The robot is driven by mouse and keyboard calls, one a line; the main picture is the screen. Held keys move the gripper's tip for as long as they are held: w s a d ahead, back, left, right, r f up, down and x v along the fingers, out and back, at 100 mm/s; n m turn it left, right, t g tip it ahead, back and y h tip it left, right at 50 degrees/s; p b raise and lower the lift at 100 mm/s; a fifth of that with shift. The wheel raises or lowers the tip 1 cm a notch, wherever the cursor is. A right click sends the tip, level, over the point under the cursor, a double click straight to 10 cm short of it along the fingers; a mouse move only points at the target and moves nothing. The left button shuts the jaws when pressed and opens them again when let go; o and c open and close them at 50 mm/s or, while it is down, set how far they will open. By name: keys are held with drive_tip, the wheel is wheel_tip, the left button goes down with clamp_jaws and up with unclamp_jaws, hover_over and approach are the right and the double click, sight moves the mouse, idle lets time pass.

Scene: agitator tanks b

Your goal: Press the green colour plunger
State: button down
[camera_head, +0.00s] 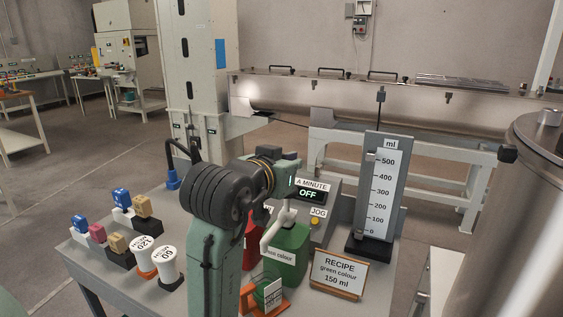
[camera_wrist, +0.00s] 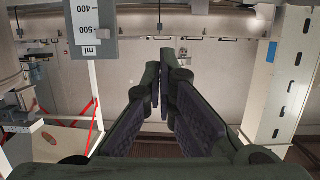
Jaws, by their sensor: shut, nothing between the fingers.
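The green colour container (camera_head: 290,262) stands on the table in the head view, right of my arm. Its label is partly covered, with "colour" readable. A white pump plunger with a bent spout (camera_head: 270,232) rises from its top. My arm stands in front and hides part of it. My gripper (camera_wrist: 163,75) shows in the wrist view with its fingertips together and nothing between them. In the head view I cannot make out the fingers. The container and plunger are not in the wrist view, so their distance from the fingertips is unclear.
A red container (camera_head: 252,238) stands left of the green one, partly behind my arm. A recipe sign (camera_head: 338,276) reads "green colour 150 ml". A measuring gauge (camera_head: 380,190) stands behind it, an OFF display (camera_head: 309,194) beside that. Weights and small blocks lie left. A steel tank (camera_head: 500,230) is right.

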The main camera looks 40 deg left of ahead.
drive_tip(key=w, duration=0.2)
drive_tip(key=p, duration=0.1)
hover_over(287, 205)
drive_tip(key=d, duration=0.2)
drive_tip(key=shift+f, duration=2.25)
drive_tip(key=shift+s+d, duration=0.15)
drive_tip(key=shift+s, duration=0.1)
